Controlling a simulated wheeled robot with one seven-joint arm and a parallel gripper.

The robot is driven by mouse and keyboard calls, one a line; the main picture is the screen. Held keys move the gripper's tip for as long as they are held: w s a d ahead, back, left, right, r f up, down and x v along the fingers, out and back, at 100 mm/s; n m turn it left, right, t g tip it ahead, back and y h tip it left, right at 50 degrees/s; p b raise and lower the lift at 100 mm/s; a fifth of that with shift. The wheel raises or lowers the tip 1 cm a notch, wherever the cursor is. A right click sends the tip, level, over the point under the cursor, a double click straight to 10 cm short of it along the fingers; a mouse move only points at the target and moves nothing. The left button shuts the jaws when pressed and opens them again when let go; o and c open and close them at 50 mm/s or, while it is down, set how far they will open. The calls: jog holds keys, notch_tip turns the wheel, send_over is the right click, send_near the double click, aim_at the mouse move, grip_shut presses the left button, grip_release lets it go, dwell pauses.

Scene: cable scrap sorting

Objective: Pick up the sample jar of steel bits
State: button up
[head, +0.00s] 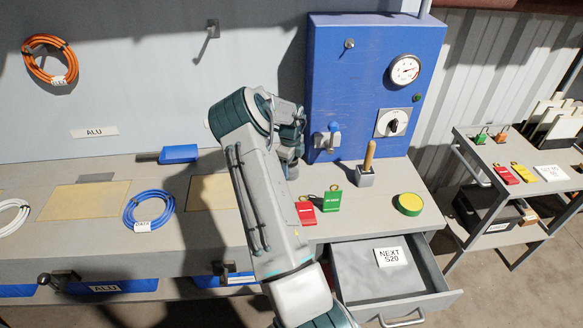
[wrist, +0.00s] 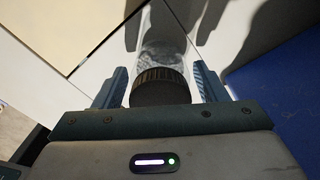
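The sample jar (wrist: 161,60) shows in the wrist view as a clear jar with a black ribbed lid (wrist: 160,86) and greyish contents that are hard to make out. It is between the two blue fingers of my gripper (wrist: 161,70), with a gap visible on each side of the lid. My gripper is open around the jar and does not appear to touch it.
The blue panel (head: 345,80) with gauge and knob stands close on the right. Red (head: 306,213) and green (head: 332,200) tags lie in front. A blue cable coil (head: 148,209) lies left on the bench. An open drawer (head: 350,275) juts out at the front.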

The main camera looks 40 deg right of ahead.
jog(key=c, duration=0.8)
jog(key=shift+r, duration=0.15)
